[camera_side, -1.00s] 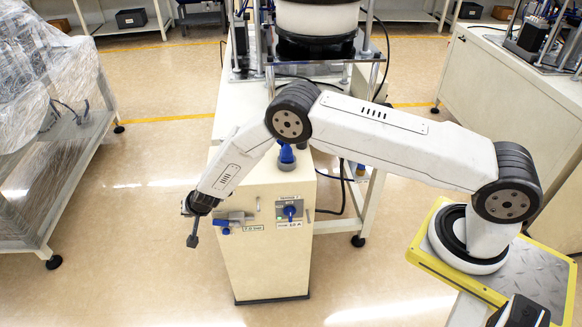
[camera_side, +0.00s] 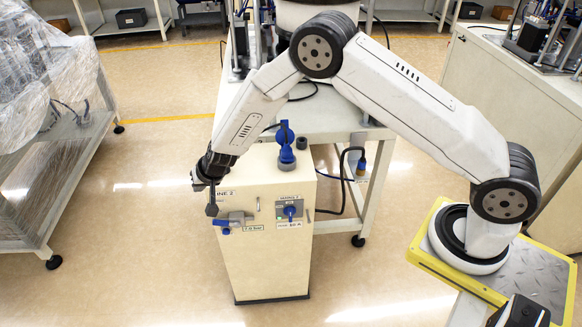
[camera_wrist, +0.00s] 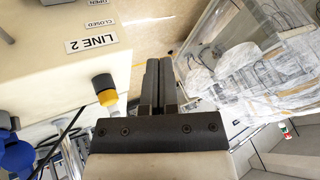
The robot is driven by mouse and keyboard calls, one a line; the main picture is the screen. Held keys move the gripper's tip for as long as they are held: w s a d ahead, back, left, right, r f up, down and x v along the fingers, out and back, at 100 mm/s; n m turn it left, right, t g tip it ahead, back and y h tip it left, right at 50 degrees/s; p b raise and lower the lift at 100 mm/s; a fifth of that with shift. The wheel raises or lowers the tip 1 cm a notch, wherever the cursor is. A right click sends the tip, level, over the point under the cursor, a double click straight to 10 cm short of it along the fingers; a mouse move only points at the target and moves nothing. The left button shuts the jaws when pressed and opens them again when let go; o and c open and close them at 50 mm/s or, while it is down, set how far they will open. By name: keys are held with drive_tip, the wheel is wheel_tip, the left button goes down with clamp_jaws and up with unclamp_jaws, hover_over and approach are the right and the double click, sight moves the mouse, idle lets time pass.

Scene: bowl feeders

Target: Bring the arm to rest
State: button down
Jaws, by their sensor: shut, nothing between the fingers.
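My gripper (camera_side: 211,207) hangs at the upper left of the cream cabinet, close to its left edge in the side view and pointing down. In the wrist view its two dark fingers (camera_wrist: 160,70) are together, with nothing seen between them. The cream cabinet (camera_side: 262,262) has a blue-handled valve (camera_side: 285,140) on top, a blue lever (camera_side: 232,222) and a grey box with a blue knob (camera_side: 290,210) on its front. I cannot tell whether the gripper is clear of the cabinet's edge.
A bench (camera_side: 335,122) with equipment stands behind the cabinet. A plastic-wrapped machine on a rack (camera_side: 55,150) is at the left. In the wrist view a yellow and black knob (camera_wrist: 104,88) is beside the fingers, near the LINE 2 label (camera_wrist: 91,41). Floor (camera_side: 135,215) is clear between rack and cabinet.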

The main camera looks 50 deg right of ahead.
drive_tip(key=s+d+r+n+g, duration=0.25)
drive_tip(key=s+d+r, duration=0.45)
drive_tip(key=s+r, duration=0.5)
drive_tip(key=s+d+r+n+g+h, duration=0.1)
drive_tip(key=s+d, duration=0.2)
drive_tip(key=s, duration=0.6)
drive_tip(key=s+d+r+n+g+h, duration=0.15)
drive_tip(key=s+d, duration=0.25)
drive_tip(key=s, duration=0.5)
drive_tip(key=w+a+f+m+t+y, duration=0.1)
drive_tip(key=w+a+f+m+t, duration=0.15)
drive_tip(key=w+a, duration=0.45)
drive_tip(key=w+a+f+m+t, duration=0.2)
drive_tip(key=w+f+t, duration=0.15)
drive_tip(key=w, duration=0.65)
drive_tip(key=w+a+f+m+h, duration=0.2)
drive_tip(key=f, duration=0.5)
drive_tip(key=w+a+f+m+h, duration=0.2)
drive_tip(key=w+f+m, duration=0.1)
drive_tip(key=f, duration=0.5)
drive_tip(key=shift+t+h, duration=0.35)
drive_tip(key=shift+t, duration=0.05)
drive_tip(key=shift+w+d+f+m, duration=0.1)
drive_tip(key=shift+m, duration=0.15)
